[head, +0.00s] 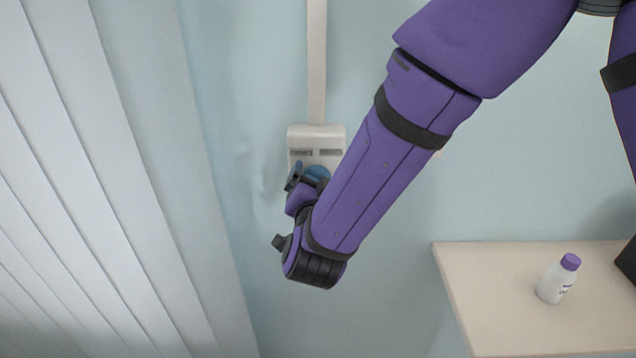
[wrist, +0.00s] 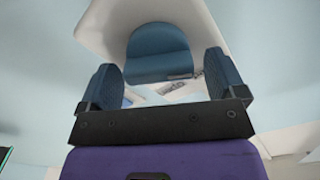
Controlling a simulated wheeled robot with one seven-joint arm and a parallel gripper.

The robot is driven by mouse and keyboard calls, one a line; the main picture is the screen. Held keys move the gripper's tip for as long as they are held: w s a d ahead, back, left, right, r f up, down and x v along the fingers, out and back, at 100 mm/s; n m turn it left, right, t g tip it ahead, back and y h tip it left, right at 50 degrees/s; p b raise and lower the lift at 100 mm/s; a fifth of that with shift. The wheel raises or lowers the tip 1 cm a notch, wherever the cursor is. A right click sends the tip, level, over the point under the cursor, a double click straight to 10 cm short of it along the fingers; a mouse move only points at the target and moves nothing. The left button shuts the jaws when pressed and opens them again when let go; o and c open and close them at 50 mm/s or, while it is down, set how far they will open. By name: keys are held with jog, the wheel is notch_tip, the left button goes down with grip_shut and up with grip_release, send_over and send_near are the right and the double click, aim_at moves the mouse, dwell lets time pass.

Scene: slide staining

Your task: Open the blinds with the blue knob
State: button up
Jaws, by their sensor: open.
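The blue knob (head: 317,172) is on a white wall box (head: 317,136), partly hidden behind my gripper in the head view. In the wrist view the blue knob (wrist: 160,52) stands out from the white box (wrist: 100,28), ahead of my fingers. My gripper (wrist: 163,80) is open, with one finger to each side of the knob's lower part as seen there. I cannot tell whether a finger touches it. In the head view my gripper (head: 303,180) is right at the box. The white vertical blinds (head: 110,180) hang at the left as closed, overlapping slats.
A white conduit (head: 317,60) runs up the wall from the box. A pale tabletop (head: 500,320) at the lower right carries a white bottle with a purple cap (head: 558,278). The wall between the box and the tabletop is bare.

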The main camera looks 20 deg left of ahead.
jog(key=c, duration=0.9)
jog(key=shift+m, duration=0.4)
jog(key=m, duration=0.3)
jog(key=shift+d+f+m, duration=0.15)
jog(key=shift+f+m, duration=0.05)
jog(key=shift+m, duration=0.2)
jog(key=m, duration=0.5)
jog(key=shift+f, duration=0.2)
jog(key=m, duration=0.4)
jog(key=shift+f, duration=0.15)
jog(key=m, duration=0.3)
jog(key=shift+f+m, duration=0.1)
jog(key=shift+m, duration=0.3)
jog(key=m, duration=0.6)
jog(key=shift+f, duration=0.2)
jog(key=shift+m, duration=0.4)
